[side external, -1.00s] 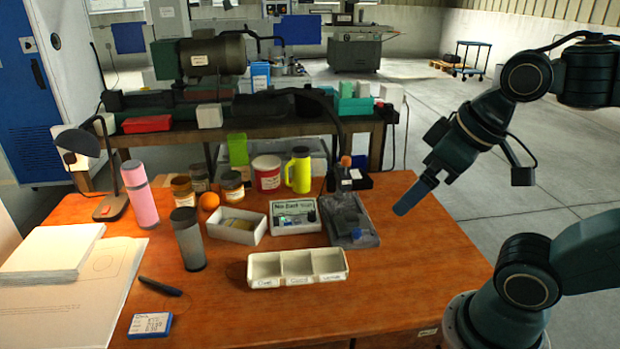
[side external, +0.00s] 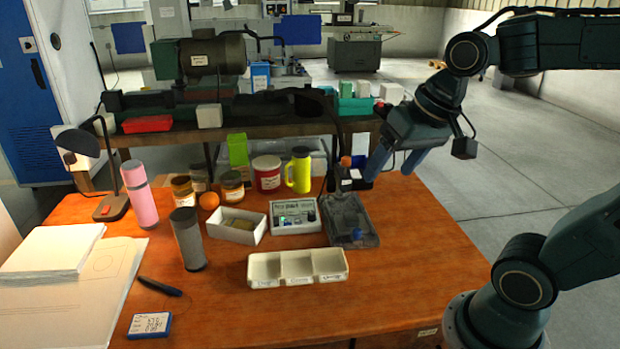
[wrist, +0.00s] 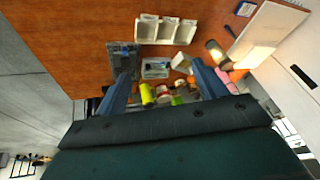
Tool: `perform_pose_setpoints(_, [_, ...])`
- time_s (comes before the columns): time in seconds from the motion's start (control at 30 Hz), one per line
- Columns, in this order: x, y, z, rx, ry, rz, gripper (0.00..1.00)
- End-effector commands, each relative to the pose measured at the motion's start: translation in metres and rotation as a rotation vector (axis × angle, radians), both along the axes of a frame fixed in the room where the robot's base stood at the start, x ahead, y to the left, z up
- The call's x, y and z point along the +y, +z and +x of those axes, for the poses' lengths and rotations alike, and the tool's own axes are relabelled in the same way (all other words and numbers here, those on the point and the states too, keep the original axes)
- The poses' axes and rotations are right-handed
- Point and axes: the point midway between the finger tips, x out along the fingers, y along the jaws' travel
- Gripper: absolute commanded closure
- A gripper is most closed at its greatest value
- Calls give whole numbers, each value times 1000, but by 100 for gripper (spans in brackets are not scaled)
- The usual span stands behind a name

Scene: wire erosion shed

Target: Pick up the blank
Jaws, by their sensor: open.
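My gripper (side external: 397,163) is open and empty, high above the back right of the table, with its two blue fingers apart. In the wrist view my gripper (wrist: 161,72) spans the far group of objects. I cannot single out the blank for certain. A white open box (side external: 259,233) holds small tan or brownish flat pieces, hard to make out. A grey tray (side external: 366,213) at the right holds a small blue item (side external: 357,235). A white tray with three compartments (side external: 282,284) sits in front and looks empty. Its front labels are too small to read surely.
Behind are a yellow mug (side external: 299,172), a red-and-white tub (side external: 266,174), jars and an orange (side external: 208,201). A dark cylinder (side external: 188,240) stands left. The front right of the table is clear.

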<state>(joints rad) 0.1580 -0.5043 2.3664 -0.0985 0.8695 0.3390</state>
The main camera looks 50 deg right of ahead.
Motion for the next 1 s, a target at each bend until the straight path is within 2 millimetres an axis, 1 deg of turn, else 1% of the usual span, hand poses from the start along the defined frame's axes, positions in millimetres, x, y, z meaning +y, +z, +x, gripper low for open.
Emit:
perform_pose_setpoints(0.03, [-6, -2, 10, 17, -62, 27, 29])
perform_pose_setpoints(0.1, [-13, -3, 23, 33, -144, 67, 29])
perform_pose_setpoints(0.27, [-33, -11, 51, 69, -336, 157, 29])
perform_pose_setpoints(0.47, [-64, -26, 83, 116, -580, 270, 29])
perform_pose_setpoints(0.7, [-108, -53, 114, 171, -878, 408, 29])
perform_pose_setpoints(0.87, [-141, -77, 130, 208, -1079, 501, 29])
perform_pose_setpoints(1.0, [-171, -100, 140, 242, -1256, 584, 29])
